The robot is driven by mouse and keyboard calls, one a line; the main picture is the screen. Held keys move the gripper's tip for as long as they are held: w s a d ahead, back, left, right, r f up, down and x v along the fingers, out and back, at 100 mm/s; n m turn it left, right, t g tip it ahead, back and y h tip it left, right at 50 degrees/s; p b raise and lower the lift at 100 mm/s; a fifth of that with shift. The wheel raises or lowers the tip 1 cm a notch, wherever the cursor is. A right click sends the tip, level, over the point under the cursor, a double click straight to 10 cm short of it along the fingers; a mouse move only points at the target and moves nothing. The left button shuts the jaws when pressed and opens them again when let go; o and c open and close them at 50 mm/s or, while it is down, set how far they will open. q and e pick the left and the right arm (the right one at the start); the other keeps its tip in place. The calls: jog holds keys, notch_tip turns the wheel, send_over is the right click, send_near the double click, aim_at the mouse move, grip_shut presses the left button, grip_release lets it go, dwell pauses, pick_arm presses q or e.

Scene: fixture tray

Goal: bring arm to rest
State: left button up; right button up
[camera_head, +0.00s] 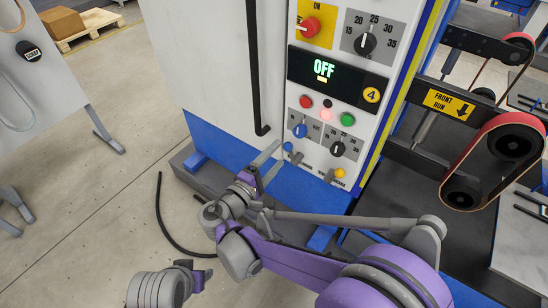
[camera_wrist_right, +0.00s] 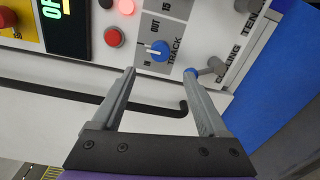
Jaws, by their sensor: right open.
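My right gripper (camera_head: 277,158) is open in front of the lower part of the machine's control panel (camera_head: 293,87). In the right wrist view, its two fingers (camera_wrist_right: 160,73) stand apart with nothing between them. The blue TRACK knob (camera_wrist_right: 158,51) shows just beyond and between the tips; a gap to it seems to remain.
The display (camera_head: 323,70) reads OFF. A black door handle (camera_head: 256,70) runs down the white cabinet (camera_head: 205,60). A belt sander (camera_head: 495,155) stands at right. A black cable (camera_head: 161,215) lies on the floor. Open floor (camera_head: 90,215) is at left, beside a white table (camera_head: 45,75).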

jog(key=s+d+f+m+g+y, duration=0.25)
jog(key=s+d+g, duration=0.2)
jog(key=d, duration=0.35)
jog(key=s+d+f+m+g+y, duration=0.1)
jog(key=s+d+f+m+g, duration=0.25)
jog(key=s+d, duration=0.4)
jog(key=s+d+f+m+g+y, duration=0.1)
jog(key=s+f+m+y, duration=0.15)
jog(key=s, duration=0.45)
jog(key=s+f+m+g+y, duration=0.1)
jog(key=s+f+m+y, duration=0.1)
jog(key=s+m+y, duration=0.35)
pick_arm(q)
notch_tip(320, 180, up, 15)
jog(key=w+p, duration=0.2)
jog(key=p, duration=1.1)
jog(key=shift+f+t, duration=0.15)
jog(key=shift+t, duration=0.15)
pick_arm(e)
notch_tip(320, 180, up, 14)
jog(key=n+t+h, duration=0.1)
jog(key=shift+w+r, duration=0.25)
jog(key=shift+w, duration=0.2)
pick_arm(q)
jog(key=shift+s, duration=0.1)
pick_arm(e)
jog(key=shift+s+h, duration=0.2)
jog(key=shift+h, duration=0.05)
jog(key=shift+w, duration=0.1)
